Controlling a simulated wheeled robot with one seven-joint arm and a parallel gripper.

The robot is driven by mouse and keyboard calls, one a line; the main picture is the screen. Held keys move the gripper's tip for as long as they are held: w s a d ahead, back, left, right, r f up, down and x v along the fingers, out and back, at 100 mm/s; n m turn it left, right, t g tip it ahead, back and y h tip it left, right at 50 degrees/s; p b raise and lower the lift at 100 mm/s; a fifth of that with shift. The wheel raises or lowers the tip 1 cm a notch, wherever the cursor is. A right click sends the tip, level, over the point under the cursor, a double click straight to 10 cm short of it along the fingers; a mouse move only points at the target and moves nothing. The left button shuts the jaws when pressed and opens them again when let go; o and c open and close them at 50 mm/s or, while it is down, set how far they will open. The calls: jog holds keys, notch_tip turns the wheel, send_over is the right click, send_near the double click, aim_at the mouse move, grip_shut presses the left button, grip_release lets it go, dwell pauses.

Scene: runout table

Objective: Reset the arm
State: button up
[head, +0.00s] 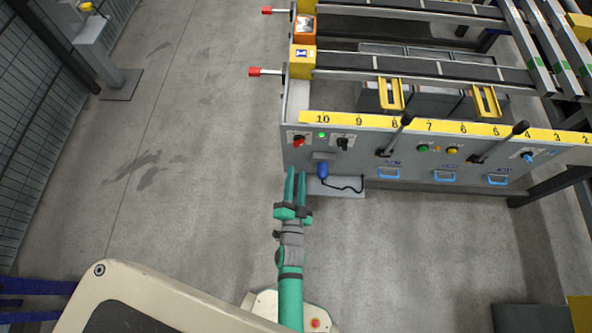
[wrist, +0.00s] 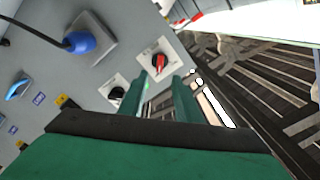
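My arm (head: 290,285) reaches forward from the bottom of the head view, with green and dark grey links. My gripper (head: 296,180) has two green fingers pointing at the left end of the grey control panel (head: 360,158). The fingers are parallel with a narrow gap and nothing between them. In the wrist view my gripper (wrist: 166,95) also shows two separate fingers before the panel. A red rotary switch (wrist: 160,63) shows just beyond the fingertips, and a black one (wrist: 117,92) to their left. I see no contact with the panel.
A blue plug (head: 322,170) with a black cable sits on the panel just right of my fingers. Two black levers (head: 405,120) (head: 517,130) stick out farther right. Red-tipped rods (head: 256,71) jut left from the table.

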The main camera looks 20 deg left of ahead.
jog(key=shift+s, duration=0.1)
jog(key=s+d+r+n+h, duration=0.1)
jog(key=s+d+r, duration=0.1)
jog(key=s+d, duration=0.35)
jog(key=s+d+r+n+h, duration=0.1)
jog(key=s+d+r+n, duration=0.15)
jog(key=s, duration=0.55)
jog(key=s+d+r+n+g+h, duration=0.2)
jog(key=s+d+r, duration=0.3)
jog(key=s+r, duration=0.6)
jog(key=shift+s+d+h, duration=0.15)
jog(key=shift+d+h, duration=0.05)
jog(key=shift+h, duration=0.3)
jog(key=shift+n, duration=0.25)
